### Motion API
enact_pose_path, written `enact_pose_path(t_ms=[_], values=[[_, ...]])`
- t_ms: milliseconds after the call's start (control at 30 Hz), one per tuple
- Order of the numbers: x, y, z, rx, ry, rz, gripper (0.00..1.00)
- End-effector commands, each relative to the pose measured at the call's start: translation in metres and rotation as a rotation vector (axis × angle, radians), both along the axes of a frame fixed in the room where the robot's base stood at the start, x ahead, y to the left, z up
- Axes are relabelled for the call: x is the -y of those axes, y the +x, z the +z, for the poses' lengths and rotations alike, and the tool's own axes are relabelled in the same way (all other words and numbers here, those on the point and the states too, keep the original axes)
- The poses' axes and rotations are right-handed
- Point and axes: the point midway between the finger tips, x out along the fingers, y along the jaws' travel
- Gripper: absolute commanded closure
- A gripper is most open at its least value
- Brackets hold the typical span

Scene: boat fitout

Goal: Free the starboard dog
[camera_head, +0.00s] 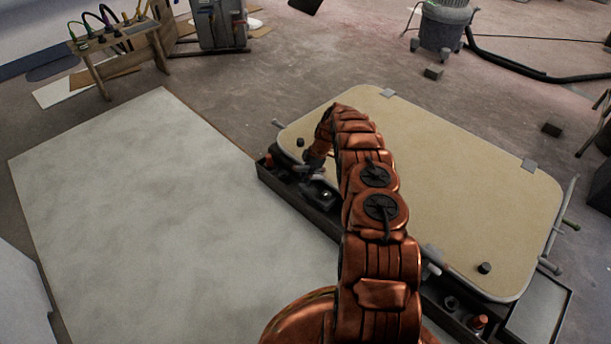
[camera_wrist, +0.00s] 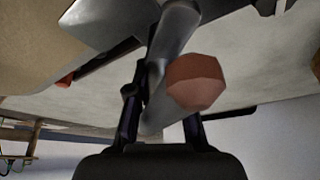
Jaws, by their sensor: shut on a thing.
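A cream hatch lid (camera_head: 450,190) with rounded corners lies in a dark frame. My gripper (camera_head: 312,168) is low at the lid's near left corner, partly hidden by my arm. In the wrist view my gripper (camera_wrist: 160,105) is shut on a grey dog handle (camera_wrist: 172,40), which runs between the fingers. An orange-red faceted knob (camera_wrist: 196,82) is close beside the handle, in front of the right finger. Another dog with an orange knob (camera_head: 479,322) is at the frame's lower right. The frames do not label which dog is starboard.
A large pale panel (camera_head: 170,210) fills the left side. Grey fittings (camera_head: 386,92) and a dark knob (camera_head: 484,267) are on the lid. A wooden stand (camera_head: 125,50), a grey vacuum (camera_head: 440,28) and its black hose (camera_head: 510,68) are at the back.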

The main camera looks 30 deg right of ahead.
Motion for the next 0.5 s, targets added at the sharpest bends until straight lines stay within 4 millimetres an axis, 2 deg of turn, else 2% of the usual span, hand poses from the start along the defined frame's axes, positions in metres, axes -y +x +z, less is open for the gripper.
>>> enact_pose_path(t_ms=[500], values=[[0.0001,0.0004,0.0026,-0.001,0.000,-0.061,1.00]])
